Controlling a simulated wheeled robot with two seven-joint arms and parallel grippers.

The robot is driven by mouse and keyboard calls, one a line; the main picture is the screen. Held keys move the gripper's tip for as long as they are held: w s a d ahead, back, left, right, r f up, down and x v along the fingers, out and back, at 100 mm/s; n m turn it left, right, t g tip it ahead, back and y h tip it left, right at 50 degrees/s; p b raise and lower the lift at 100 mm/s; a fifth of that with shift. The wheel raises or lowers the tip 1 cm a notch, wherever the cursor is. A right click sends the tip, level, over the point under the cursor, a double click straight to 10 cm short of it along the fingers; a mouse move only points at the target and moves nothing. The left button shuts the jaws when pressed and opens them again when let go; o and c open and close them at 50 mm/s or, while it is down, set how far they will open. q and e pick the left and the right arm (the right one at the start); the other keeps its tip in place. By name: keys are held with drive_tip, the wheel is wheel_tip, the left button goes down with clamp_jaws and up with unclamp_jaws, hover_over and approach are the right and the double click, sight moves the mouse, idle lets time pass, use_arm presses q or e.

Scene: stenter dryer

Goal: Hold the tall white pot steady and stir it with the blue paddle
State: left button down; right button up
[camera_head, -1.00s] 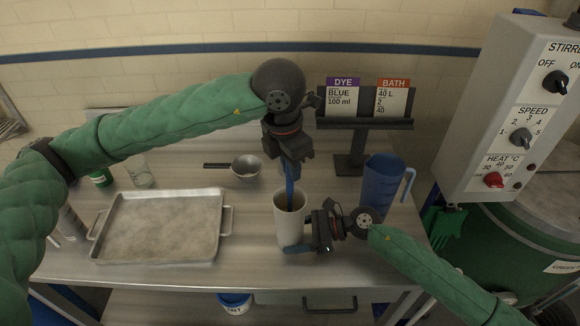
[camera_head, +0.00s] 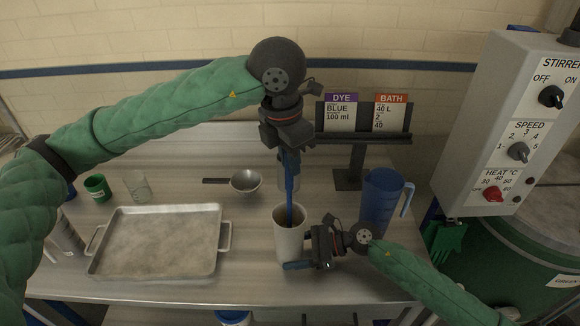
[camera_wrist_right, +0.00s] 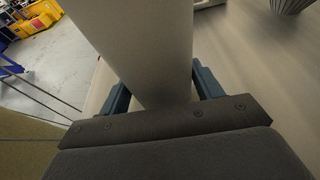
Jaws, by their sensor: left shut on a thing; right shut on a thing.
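The tall white pot (camera_head: 288,242) stands upright on the steel table, with dark content inside its rim. My right gripper (camera_head: 298,264) is shut on the pot low on its side. In the right wrist view the pot (camera_wrist_right: 145,45) fills the space between the blue fingers (camera_wrist_right: 160,92). My left gripper (camera_head: 290,160) is above the pot, shut on the blue paddle (camera_head: 290,195). The paddle points down, and its lower end goes inside the pot's mouth and is hidden there.
A metal tray (camera_head: 225,240) lies at left. A blue jug (camera_head: 381,197) stands close right of the pot. A card stand (camera_head: 350,178) is behind. The stirrer control box (camera_head: 490,130) is at right.

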use_arm(q)
wheel_tip(320, 180, up, 14)
drive_tip(key=shift+f, duration=0.25)
idle(1.0)
drive_tip(key=shift+r, duration=0.15)
idle(0.5)
wheel_tip(320, 180, up, 5)
drive_tip(key=shift+f, duration=0.15)
use_arm(e)
drive_tip(key=o, duration=0.8)
drive_tip(key=shift+o, duration=0.2)
drive_tip(key=shift+d, duration=0.1)
